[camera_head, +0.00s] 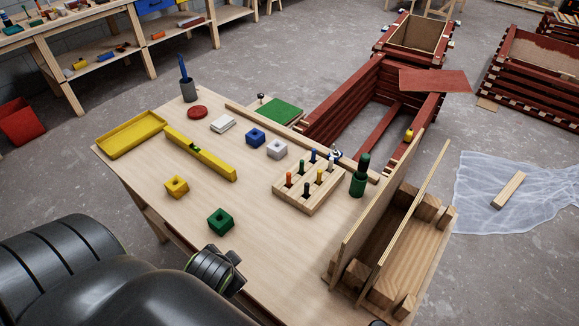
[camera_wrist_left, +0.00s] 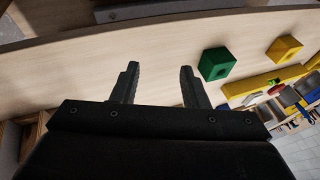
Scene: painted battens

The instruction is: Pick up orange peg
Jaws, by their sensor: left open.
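The orange peg (camera_head: 289,179) stands upright in a light wooden peg block (camera_head: 310,198) on the workbench, at the block's left corner. Other pegs, in green, blue, black and yellow, stand in the same block. My left gripper reaches in from the lower left over the bench's near part, left of and nearer than the block. In the left wrist view its two fingers (camera_wrist_left: 158,70) are apart with nothing between them. The orange peg cannot be made out in that view. My right gripper is not seen.
A green block (camera_head: 220,222) and a yellow block (camera_head: 177,186) lie on the bench near my left arm. A yellow level (camera_head: 200,153), blue and white blocks and a green bottle (camera_head: 359,178) stand around. A wooden rack (camera_head: 415,240) flanks the right edge.

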